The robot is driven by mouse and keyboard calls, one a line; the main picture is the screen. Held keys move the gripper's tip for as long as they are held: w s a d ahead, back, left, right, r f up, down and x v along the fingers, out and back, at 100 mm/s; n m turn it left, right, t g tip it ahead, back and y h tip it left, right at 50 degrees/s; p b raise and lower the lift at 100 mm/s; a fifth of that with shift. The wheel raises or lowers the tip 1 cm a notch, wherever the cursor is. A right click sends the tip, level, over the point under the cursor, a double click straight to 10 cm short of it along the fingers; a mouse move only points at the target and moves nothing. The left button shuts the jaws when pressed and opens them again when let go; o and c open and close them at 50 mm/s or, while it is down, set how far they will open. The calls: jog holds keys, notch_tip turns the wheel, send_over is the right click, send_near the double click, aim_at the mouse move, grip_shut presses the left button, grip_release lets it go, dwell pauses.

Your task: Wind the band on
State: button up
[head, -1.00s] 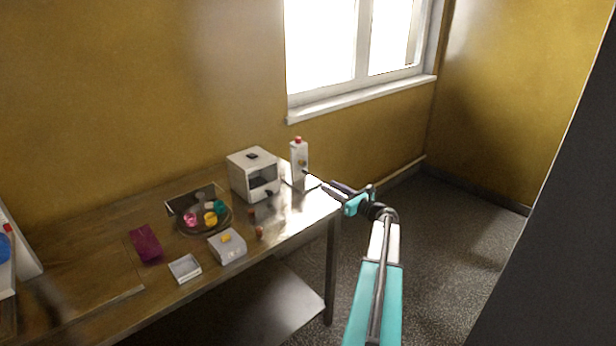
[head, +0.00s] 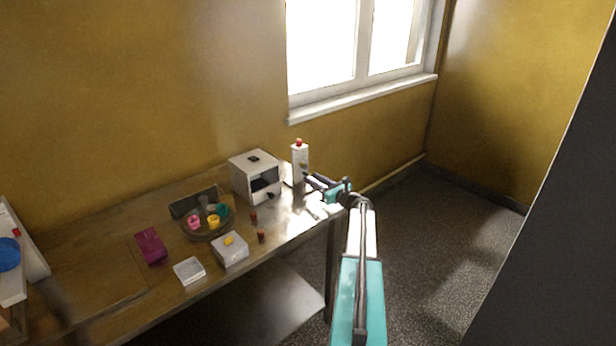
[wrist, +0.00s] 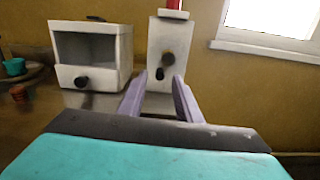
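A white box-shaped machine (head: 243,168) with an open front and a dark knob stands at the back right of the table; it also shows in the wrist view (wrist: 116,70). Beside it to the right stands a tall, narrow white unit (head: 298,152) with a red top. In the wrist view this unit (wrist: 158,33) carries a round knob (wrist: 169,60) and a small dark part (wrist: 160,74) on its front. My gripper (wrist: 157,83) has its purple fingers apart, in front of the unit's lower face. Nothing shows held. I cannot make out a band for certain.
A round tray (head: 192,236) with coloured cups stands left of the machine. A grey box (head: 231,254) with a yellow top, a white tray (head: 189,271), a magenta block (head: 151,245) and two small reddish-brown pieces (head: 253,217) lie nearer. The wall and window sill (head: 360,97) are behind.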

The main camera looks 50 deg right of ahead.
aim_at(306, 167)
jog(key=shift+w+d+p, duration=0.1)
jog(key=shift+w+p, duration=0.3)
jog(key=shift+w, duration=1.05)
grip_shut()
jog(key=shift+s+a, duration=0.15)
jog(key=shift+a, duration=0.4)
jog(key=shift+d+f, duration=0.1)
jog(key=shift+d, duration=0.35)
